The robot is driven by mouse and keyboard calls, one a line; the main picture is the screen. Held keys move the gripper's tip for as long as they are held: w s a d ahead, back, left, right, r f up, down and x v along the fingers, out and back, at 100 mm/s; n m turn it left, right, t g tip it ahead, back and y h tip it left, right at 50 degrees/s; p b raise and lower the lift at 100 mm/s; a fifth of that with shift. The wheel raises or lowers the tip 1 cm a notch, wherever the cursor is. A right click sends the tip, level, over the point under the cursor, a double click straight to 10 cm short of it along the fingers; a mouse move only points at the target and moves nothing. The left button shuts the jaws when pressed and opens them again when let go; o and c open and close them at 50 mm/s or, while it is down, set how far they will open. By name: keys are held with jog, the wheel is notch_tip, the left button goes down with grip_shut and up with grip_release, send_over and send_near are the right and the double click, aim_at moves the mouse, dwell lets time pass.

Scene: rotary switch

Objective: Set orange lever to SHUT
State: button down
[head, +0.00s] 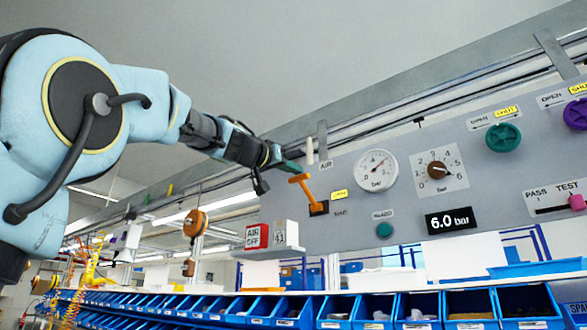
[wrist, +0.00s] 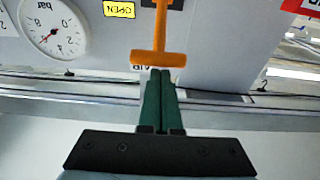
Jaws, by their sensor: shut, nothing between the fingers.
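The orange lever (head: 308,194) stands out of a dark slot on the grey panel, its T-shaped handle raised and tilted up to the left. In the wrist view, which looks upside down, the lever (wrist: 160,30) hangs with its crossbar low. A yellow label (head: 339,194) sits beside the lever; in the wrist view this label (wrist: 119,10) reads OPEN. A plain label (head: 340,212) below it is too small to read surely. My gripper (head: 292,168) is shut and empty, its green fingertips (wrist: 160,72) right by the crossbar's upper side. I cannot tell whether they touch it.
The panel (head: 290,215) also carries a round gauge (head: 376,171), a brown knob (head: 437,170), a teal knob (head: 503,137) and a 6.0 bar display (head: 450,220). A red and white AIR OFF box (head: 257,237) lies below left. Blue bins (head: 340,308) line the bottom.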

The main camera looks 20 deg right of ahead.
jog(key=shift+f+b, duration=0.1)
jog(key=shift+b, duration=0.2)
jog(key=shift+s+a+f+b, duration=0.1)
jog(key=shift+a+f+b, duration=0.15)
jog(key=shift+b, duration=0.95)
